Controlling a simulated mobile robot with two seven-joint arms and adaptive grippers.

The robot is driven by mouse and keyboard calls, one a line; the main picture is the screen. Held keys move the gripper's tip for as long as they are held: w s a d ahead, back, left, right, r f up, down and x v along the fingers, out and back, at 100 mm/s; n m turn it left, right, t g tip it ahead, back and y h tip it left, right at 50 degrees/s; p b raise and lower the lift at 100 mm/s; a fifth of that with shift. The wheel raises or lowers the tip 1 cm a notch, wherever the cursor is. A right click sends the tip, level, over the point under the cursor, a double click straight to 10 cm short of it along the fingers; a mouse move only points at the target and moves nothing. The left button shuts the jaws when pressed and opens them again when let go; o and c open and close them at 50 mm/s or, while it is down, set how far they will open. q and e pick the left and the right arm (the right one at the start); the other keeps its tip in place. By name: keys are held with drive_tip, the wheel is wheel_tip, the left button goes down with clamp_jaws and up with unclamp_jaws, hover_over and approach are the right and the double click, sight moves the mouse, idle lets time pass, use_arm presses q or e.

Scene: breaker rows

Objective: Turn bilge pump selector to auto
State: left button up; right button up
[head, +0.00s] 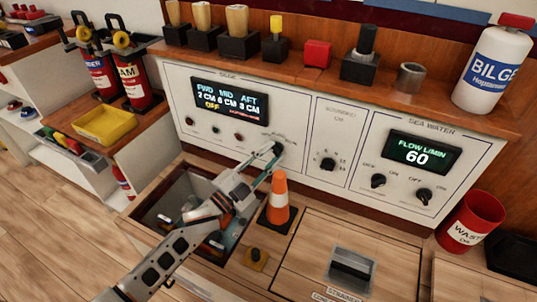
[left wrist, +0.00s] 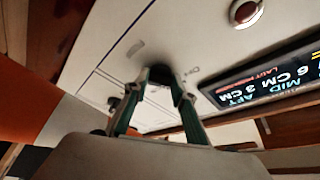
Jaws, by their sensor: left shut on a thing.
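The bilge pump selector, a dark knob (head: 279,149), is on the white BILGE panel, right of its display (head: 230,101). In the left wrist view the dark knob (left wrist: 160,76) sits between the two green-lined fingers (left wrist: 160,95). The fingers hide most of the knob, so I cannot tell where it points. Small lettering above it is hard to read. My right gripper is not in view.
An orange cone (head: 279,200) stands just right of my left gripper. An open bin (head: 150,215) in the bench lies below my arm. To the right are the sounding knob (head: 328,163) and two sea water knobs (head: 378,181). A wooden ledge (head: 300,75) overhangs the panel.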

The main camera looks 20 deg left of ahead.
use_arm(q)
drive_tip(key=shift+w+a+r+m+g+p, duration=0.1)
drive_tip(key=shift+r+m+g+p, duration=0.2)
drive_tip(key=shift+r+m+p, duration=0.5)
drive_tip(key=shift+f+m+g+p, duration=0.2)
drive_tip(key=shift+m+g+p, duration=0.3)
drive_tip(key=shift+m+p, duration=0.65)
drive_tip(key=shift+f+m+g+p, duration=0.15)
drive_tip(key=shift+m+g+p, duration=0.4)
drive_tip(key=shift+m, duration=1.1)
drive_tip(key=shift+f, duration=0.15)
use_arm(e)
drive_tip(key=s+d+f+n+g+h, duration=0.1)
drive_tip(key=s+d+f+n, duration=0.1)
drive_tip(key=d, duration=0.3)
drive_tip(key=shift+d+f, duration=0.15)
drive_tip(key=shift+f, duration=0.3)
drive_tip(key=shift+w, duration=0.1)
use_arm(q)
drive_tip(key=o, duration=1.1)
drive_tip(key=shift+c, duration=0.2)
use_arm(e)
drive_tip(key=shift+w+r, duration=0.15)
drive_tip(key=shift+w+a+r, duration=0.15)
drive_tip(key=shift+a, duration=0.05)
